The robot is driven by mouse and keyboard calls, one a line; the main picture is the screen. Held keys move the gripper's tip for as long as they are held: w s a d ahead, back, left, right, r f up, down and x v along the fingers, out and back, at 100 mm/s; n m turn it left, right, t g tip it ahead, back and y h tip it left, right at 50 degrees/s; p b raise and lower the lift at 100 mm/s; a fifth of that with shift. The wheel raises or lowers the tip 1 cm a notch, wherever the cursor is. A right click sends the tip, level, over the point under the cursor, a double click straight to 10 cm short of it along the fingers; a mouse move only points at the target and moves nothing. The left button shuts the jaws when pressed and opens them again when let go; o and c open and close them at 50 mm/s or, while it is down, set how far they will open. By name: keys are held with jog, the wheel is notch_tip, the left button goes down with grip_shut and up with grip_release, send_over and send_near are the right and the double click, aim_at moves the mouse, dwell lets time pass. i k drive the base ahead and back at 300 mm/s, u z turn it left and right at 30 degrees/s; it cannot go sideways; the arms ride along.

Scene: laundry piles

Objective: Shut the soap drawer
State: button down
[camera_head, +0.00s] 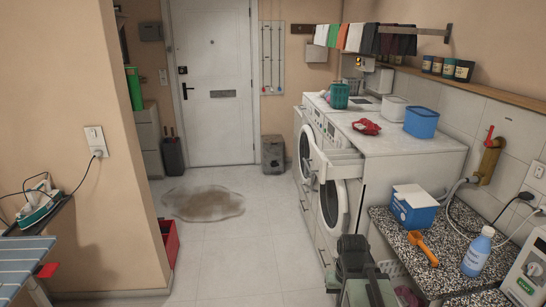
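The soap drawer (338,158) is a white tray pulled out from the upper front of the nearer white washing machine (400,168). It sticks out to the left, above and beside the round door (333,204). My arm's dark end, with my gripper (353,246), shows at the bottom centre, below and nearer than the drawer. It appears apart from the drawer. I cannot make out its fingertips or whether they are open.
A granite counter (397,223) with a blue box (414,210), orange scoop (423,248) and blue bottle (478,252) is at the right. A puddle (203,203) lies on the floor. A red crate (169,244) stands by the left wall.

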aim_at(340, 164)
jog(key=u, duration=0.7)
jog(key=i, duration=1.25)
jog(key=u, duration=0.8)
jog(key=k, duration=0.5)
jog(key=u, duration=0.4)
jog(key=i, duration=0.5)
jog(key=z, duration=0.3)
